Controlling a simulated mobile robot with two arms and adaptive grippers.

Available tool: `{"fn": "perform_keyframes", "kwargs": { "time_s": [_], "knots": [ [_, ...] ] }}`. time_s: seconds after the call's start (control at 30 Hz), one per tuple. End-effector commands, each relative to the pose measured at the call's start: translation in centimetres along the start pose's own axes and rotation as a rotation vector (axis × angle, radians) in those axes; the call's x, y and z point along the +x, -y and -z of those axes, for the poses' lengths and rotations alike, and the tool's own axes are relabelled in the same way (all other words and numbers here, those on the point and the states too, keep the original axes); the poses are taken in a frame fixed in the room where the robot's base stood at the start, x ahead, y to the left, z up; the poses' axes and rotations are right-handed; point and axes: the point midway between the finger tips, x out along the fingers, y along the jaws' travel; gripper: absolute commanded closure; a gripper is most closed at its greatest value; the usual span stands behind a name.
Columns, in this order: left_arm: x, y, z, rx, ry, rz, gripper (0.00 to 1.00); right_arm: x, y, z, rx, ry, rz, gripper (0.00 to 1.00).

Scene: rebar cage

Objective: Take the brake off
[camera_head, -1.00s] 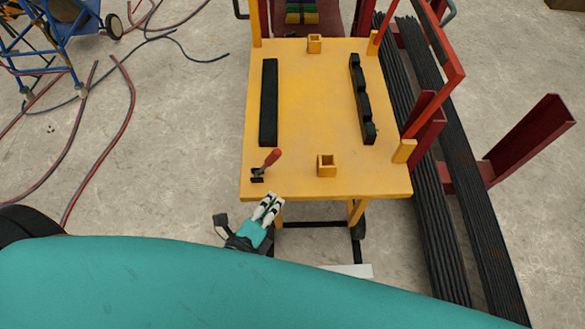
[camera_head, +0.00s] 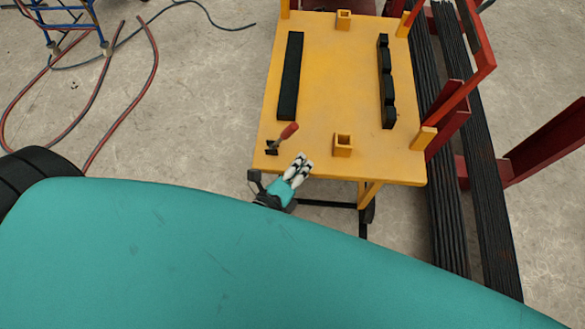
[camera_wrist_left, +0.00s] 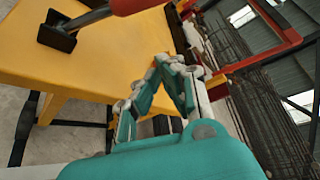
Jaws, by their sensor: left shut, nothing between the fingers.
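The brake lever has a red handle (camera_head: 289,131) and a black base (camera_head: 271,147), at the near left corner of the yellow cart top (camera_head: 335,100). In the left wrist view the red handle (camera_wrist_left: 132,5) and its black base plate (camera_wrist_left: 56,32) show at the upper left. My left gripper (camera_head: 302,160) is shut and empty, at the near edge of the cart, just below and right of the lever. It is apart from the handle. Its fingers also show in the left wrist view (camera_wrist_left: 166,62). My right gripper is not in view.
The cart top carries a long black bar (camera_head: 290,77), a notched black bar (camera_head: 386,82) and yellow square sockets (camera_head: 342,146). Red uprights and long dark rebar bundles (camera_head: 492,190) stand on the right. Hoses (camera_head: 140,95) lie on the floor at left.

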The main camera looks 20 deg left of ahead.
Motion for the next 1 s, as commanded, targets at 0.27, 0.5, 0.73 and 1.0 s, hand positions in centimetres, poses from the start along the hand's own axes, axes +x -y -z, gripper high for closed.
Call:
{"fn": "perform_keyframes", "kwargs": {
  "time_s": [0.27,0.5,0.73,1.0],
  "knots": [
    [4.8,0.1,-0.8,0.003,0.001,0.000,1.00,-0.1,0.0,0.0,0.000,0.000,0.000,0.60],
    [3.7,0.1,-3.4,0.003,-0.001,0.000,1.00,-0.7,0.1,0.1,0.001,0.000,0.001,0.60],
    [3.6,0.0,-3.8,0.000,-0.001,0.001,1.00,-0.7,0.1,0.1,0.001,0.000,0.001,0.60],
    [3.5,0.0,-3.8,-0.002,-0.001,0.002,1.00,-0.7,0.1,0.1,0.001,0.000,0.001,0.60]
  ]
}}
